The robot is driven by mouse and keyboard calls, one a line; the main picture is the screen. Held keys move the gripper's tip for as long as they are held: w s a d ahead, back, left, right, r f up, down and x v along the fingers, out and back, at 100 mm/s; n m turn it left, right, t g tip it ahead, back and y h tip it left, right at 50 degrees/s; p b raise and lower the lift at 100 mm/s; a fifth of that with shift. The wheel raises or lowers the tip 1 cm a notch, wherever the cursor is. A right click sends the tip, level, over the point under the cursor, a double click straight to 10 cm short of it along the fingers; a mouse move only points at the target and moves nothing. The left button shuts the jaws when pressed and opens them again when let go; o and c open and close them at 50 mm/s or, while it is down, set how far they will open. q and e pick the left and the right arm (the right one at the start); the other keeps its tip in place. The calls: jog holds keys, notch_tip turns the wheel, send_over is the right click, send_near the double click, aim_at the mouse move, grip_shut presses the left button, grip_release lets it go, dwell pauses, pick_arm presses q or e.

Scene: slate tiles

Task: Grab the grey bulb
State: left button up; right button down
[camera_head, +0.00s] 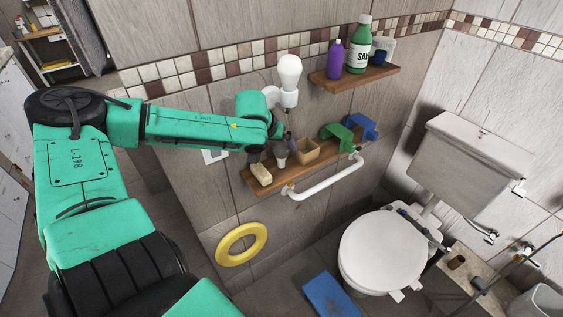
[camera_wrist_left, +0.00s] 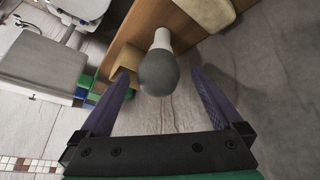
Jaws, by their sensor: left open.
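The grey bulb (camera_wrist_left: 158,72) has a round dark grey globe and a white neck. In the left wrist view it is in the middle, globe towards me, neck towards the brown lower shelf (camera_wrist_left: 134,27). In the head view its pale neck (camera_head: 281,161) shows just below my gripper; the globe is mostly hidden. My left gripper (camera_head: 275,148) is open, above the lower shelf. In the left wrist view its purple fingers (camera_wrist_left: 161,76) are on either side of the globe, with gaps; I cannot tell how deep it is between them. My right gripper is not in view.
On the lower shelf (camera_head: 249,182) are a beige block (camera_head: 261,174), a tan box (camera_head: 306,151) and green (camera_head: 338,133) and blue (camera_head: 363,127) items. A white bulb lamp (camera_head: 289,72) is above. A white grab bar (camera_head: 325,183) is below. The toilet (camera_head: 385,250) is right.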

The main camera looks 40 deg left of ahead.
pick_arm(q)
jog(key=shift+x, duration=1.3)
jog(key=shift+w+d+r, duration=0.1)
jog(key=c, duration=1.1)
jog(key=shift+r, duration=0.15)
